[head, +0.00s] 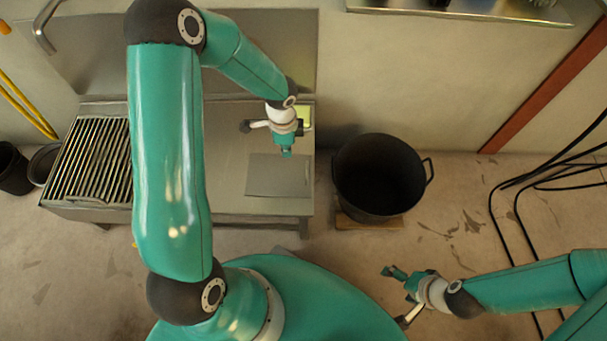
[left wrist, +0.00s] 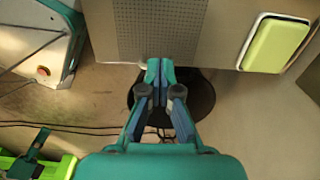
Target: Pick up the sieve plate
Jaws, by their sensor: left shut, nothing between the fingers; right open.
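The sieve plate (head: 278,180) lies flat on the right part of the metal bench as a grey square. In the left wrist view it is a finely perforated grey plate (left wrist: 160,32), cut off by the top edge. My left gripper (head: 287,152) is shut and empty above the plate's far edge in the head view. In the left wrist view its closed fingertips (left wrist: 153,68) appear just beyond the plate's lower edge; the height gap cannot be told. My right gripper (head: 395,297) is open and empty over the floor at the lower right.
The metal bench (head: 232,165) has a slatted grate (head: 82,165) at its left. A yellow-green pad (left wrist: 275,43) lies near the plate. A black bucket (head: 381,176) stands right of the bench. Black cables (head: 514,215) run over the floor at right. Dark pots stand at far left.

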